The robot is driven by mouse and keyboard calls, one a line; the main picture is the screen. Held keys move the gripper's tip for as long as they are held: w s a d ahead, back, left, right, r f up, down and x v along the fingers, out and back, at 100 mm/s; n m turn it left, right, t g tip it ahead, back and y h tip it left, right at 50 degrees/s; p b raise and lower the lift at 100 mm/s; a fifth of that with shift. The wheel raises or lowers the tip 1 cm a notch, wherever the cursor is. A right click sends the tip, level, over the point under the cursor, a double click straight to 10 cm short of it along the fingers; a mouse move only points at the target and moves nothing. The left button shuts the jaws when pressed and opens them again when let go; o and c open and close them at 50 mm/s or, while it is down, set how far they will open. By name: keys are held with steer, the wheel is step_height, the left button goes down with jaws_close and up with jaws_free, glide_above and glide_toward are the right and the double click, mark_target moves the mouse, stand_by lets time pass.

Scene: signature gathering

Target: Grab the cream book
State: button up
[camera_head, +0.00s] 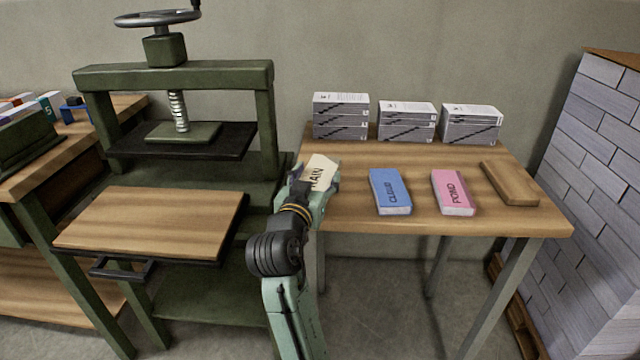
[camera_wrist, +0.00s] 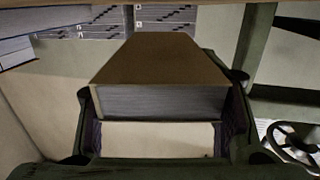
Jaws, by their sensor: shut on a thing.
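The cream book (camera_head: 321,172) is in my gripper (camera_head: 311,184) at the left end of the wooden table, with part of its lettering showing. In the head view my gripper hides the lower part of the book. In the wrist view the book (camera_wrist: 160,104) sits between the two fingers of my gripper (camera_wrist: 165,135), which are shut on its sides. Its page edges face the camera. I cannot tell for sure whether the book is clear of the table.
A blue book (camera_head: 390,191) and a pink book (camera_head: 453,192) lie on the wooden table (camera_head: 350,214), with a wooden block (camera_head: 510,183) to their right. Stacks of grey-white books (camera_head: 341,116) stand behind. A green press (camera_head: 175,75) stands left, and a pale brick-like stack (camera_head: 590,150) right.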

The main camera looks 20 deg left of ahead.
steer(key=s+r+b, duration=0.1)
steer(key=s+b, duration=0.7)
steer(key=s, duration=0.5)
steer(key=shift+s+r, duration=0.15)
steer(key=shift+s, duration=0.25)
